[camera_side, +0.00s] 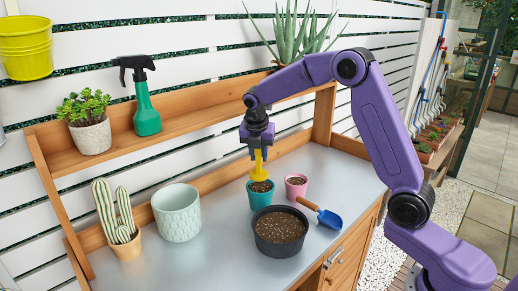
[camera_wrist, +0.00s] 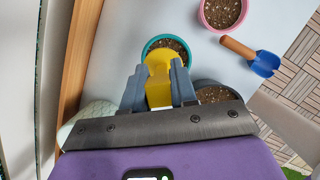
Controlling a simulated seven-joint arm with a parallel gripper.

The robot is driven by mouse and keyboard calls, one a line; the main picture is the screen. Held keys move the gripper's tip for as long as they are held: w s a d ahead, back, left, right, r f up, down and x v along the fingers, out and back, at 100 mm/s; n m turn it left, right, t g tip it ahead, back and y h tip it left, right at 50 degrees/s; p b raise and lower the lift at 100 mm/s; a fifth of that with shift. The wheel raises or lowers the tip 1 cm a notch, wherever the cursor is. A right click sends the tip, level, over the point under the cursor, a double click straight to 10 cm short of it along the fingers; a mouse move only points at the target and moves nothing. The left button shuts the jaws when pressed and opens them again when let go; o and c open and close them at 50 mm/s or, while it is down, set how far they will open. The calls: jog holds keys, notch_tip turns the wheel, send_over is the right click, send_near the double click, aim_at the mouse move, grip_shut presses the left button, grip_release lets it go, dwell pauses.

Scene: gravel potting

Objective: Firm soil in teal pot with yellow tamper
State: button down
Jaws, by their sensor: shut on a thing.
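The teal pot (camera_side: 260,196) stands on the grey bench top, with brown soil inside; it also shows in the wrist view (camera_wrist: 148,46). The yellow tamper (camera_side: 258,168) is upright over the teal pot, its flat disc at the level of the pot's mouth. I cannot tell whether the disc touches the soil. My gripper (camera_side: 258,147) is shut on the tamper's handle, directly above the pot. In the wrist view, my gripper's fingers (camera_wrist: 158,88) sit on both sides of the yellow tamper, which hides part of the soil.
A pink pot (camera_side: 296,187) stands close on the right. A black soil bowl (camera_side: 280,232) is in front, with a blue trowel (camera_side: 327,217) beside it. A pale green pot (camera_side: 177,213) and a potted cactus (camera_side: 121,225) stand left. A wooden shelf (camera_side: 185,132) runs behind.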

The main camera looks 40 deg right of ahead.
aim_at(261, 173)
jog(key=shift+f, duration=1.85)
jog(key=shift+f, duration=0.35)
jog(key=shift+r, duration=3.05)
jog(key=shift+s+d+r, duration=0.15)
jog(key=shift+s+r, duration=0.25)
jog(key=shift+r, duration=0.1)
jog(key=shift+f, duration=3.2)
jog(key=shift+f, duration=0.4)
